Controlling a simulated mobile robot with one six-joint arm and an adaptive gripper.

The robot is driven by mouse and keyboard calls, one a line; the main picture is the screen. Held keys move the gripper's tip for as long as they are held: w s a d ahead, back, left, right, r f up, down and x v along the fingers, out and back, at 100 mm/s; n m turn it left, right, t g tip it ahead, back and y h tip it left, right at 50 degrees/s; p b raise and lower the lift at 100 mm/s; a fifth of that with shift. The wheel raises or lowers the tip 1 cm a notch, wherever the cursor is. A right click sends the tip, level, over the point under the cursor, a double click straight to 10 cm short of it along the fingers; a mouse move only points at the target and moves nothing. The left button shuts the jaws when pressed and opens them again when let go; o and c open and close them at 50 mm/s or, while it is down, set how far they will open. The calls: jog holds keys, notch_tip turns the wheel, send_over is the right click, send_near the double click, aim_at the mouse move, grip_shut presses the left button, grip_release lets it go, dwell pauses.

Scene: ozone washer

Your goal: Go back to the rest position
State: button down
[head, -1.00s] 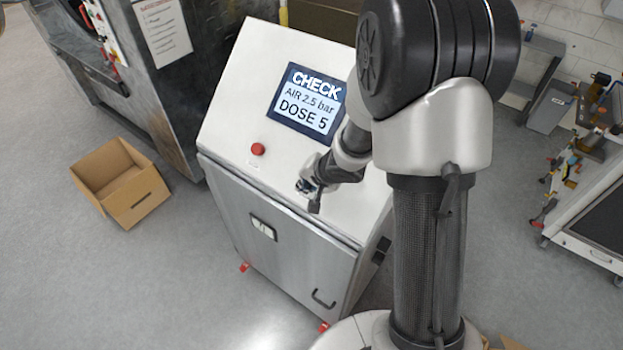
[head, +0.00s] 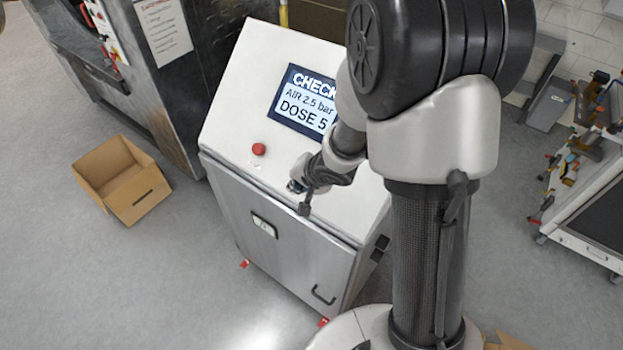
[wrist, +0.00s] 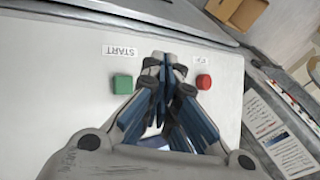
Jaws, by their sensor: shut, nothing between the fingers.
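My gripper (head: 301,200) is in front of the sloped white panel of the washer console (head: 226,120) in the head view, partly hidden by my own wrist. In the wrist view my gripper (wrist: 165,62) has its blue-and-black fingers together with nothing between them. The fingertips lie between a green button (wrist: 122,84) under a START label and a red button (wrist: 203,82) on the panel. The red button (head: 259,149) also shows in the head view. The green button is hidden there. The screen (head: 304,99) reads CHECK, AIR 2.5 bar, DOSE 5, and my arm covers its right edge.
An open cardboard box (head: 122,181) sits on the floor to the left. A large metal machine (head: 125,75) stands behind it. A white cart (head: 590,215) and tools are at the right. The floor at front left is clear.

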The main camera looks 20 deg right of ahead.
jog(key=shift+d, duration=0.1)
dwell(0.3)
jog(key=s+d+r+n+h+b, duration=0.3)
jog(key=s+d+r+h+b, duration=0.3)
jog(key=s+b, duration=0.4)
jog(key=s+a+f+n+g+y+b, duration=0.1)
jog(key=s+a+n+b, duration=0.1)
jog(key=s, duration=0.6)
jog(key=s+a+f+n+y+b, duration=0.2)
jog(key=s+a+n+b, duration=0.1)
jog(key=s+b, duration=0.3)
jog(key=shift+s+n+g+y, duration=0.3)
jog(key=shift+s+n+g, duration=0.1)
jog(key=shift+s, duration=0.65)
dwell(4.2)
